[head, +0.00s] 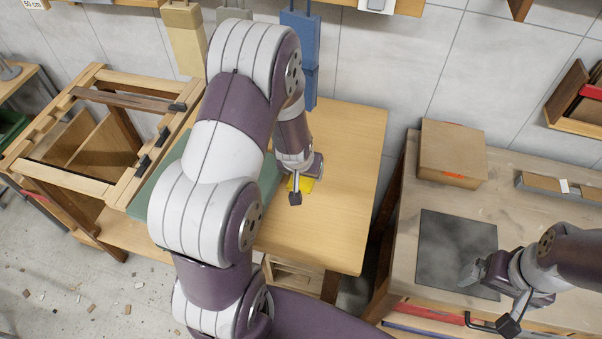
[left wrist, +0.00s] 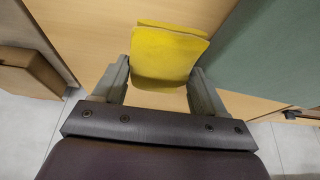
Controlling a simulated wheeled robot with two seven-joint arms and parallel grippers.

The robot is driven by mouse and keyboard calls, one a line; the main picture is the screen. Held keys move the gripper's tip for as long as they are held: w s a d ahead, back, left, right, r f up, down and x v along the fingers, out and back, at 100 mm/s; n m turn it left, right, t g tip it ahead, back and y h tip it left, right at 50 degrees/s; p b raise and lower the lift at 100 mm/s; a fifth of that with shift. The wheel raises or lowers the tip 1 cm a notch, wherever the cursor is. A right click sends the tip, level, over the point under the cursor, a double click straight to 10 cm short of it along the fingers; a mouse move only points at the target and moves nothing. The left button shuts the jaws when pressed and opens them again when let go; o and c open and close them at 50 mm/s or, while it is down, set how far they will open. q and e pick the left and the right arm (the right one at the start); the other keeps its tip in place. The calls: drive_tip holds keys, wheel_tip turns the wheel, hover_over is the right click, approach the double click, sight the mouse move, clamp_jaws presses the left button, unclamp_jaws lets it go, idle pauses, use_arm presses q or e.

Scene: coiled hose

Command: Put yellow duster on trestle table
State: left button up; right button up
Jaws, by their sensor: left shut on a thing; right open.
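The yellow duster (head: 307,185) is a small folded cloth, mostly hidden by my left arm in the head view. In the left wrist view the duster (left wrist: 168,55) sits between the fingers of my left gripper (left wrist: 163,75), which is shut on it. My left gripper (head: 300,186) is over the pale wooden table (head: 345,150), beside a green mat. I cannot tell whether the duster touches the tabletop. My right gripper (head: 470,274) is open and empty over the bench at the right.
The right-hand bench (head: 420,260) carries a cardboard box (head: 452,153), a dark square plate (head: 455,235) and a shallow tray (head: 560,188). The green mat (head: 150,190) is partly behind my left arm. A wooden frame (head: 90,180) stands at the left. The pale table's right side is clear.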

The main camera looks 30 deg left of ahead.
use_arm(q)
drive_tip(key=shift+w+a+f, duration=0.2)
drive_tip(key=shift+w+f, duration=0.3)
drive_tip(key=shift+w, duration=0.15)
drive_tip(key=shift+w+a+f, duration=0.2)
drive_tip(key=shift+w+f, duration=0.25)
drive_tip(key=shift+w, duration=0.15)
drive_tip(key=f, duration=0.3)
drive_tip(key=shift+s, duration=0.35)
drive_tip(key=shift+w+f, duration=0.15)
use_arm(e)
drive_tip(key=shift+w+r, duration=0.1)
drive_tip(key=shift+w, duration=0.15)
use_arm(q)
drive_tip(key=shift+f, duration=0.1)
drive_tip(key=o, duration=0.7)
drive_tip(key=shift+o, duration=0.3)
